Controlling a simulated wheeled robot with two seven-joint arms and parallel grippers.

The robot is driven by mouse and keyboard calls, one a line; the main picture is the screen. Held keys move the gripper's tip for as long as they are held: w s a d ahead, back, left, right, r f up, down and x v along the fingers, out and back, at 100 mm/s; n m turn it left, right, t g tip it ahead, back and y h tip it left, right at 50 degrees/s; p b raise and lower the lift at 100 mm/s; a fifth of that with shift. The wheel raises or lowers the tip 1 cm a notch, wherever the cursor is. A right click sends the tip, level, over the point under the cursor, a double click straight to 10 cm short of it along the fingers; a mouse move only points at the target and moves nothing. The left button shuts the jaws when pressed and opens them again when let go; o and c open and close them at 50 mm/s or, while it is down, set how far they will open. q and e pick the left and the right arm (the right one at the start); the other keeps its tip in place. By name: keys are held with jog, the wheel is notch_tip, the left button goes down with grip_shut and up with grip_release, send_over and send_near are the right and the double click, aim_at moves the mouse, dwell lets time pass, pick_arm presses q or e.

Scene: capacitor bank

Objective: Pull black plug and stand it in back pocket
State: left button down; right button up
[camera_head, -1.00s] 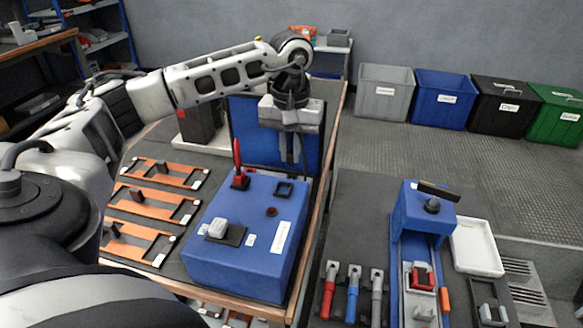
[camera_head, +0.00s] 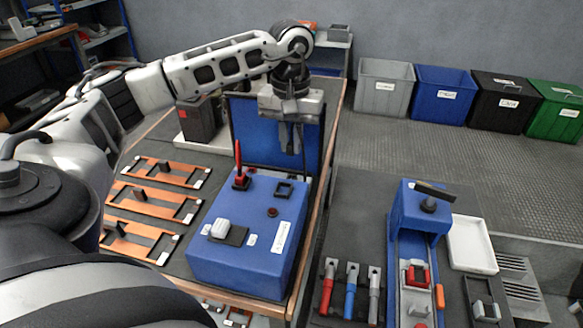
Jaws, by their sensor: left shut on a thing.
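My left gripper (camera_head: 291,146) hangs pointing down above the rear part of the blue box (camera_head: 240,265), in front of the upright blue panel (camera_head: 258,128). It is shut on a small dark thing, which I take to be the black plug; the fingers hide most of it. The gripper is apart from the box top. On the box top below it is a square black-rimmed pocket (camera_head: 284,190). A red upright handle on a black base (camera_head: 239,170) stands left of that pocket. My right gripper is not in view.
A white knob (camera_head: 220,228) on a black plate and a small dark red round part (camera_head: 272,212) are also on the box top. Orange plates (camera_head: 150,205) with black uprights lie to the left. A second bench (camera_head: 350,215) with tools stands right, across a gap.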

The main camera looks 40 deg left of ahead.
pick_arm(q)
jog(key=shift+r+p, duration=0.5)
jog(key=shift+r, duration=0.35)
jog(key=b, duration=0.1)
send_over(284, 192)
dwell(1.0)
jog(key=shift+f, duration=0.15)
jog(key=shift+f+b, duration=0.7)
jog(key=shift+b, duration=0.15)
jog(key=shift+f+b, duration=0.45)
jog(key=shift+b, duration=0.05)
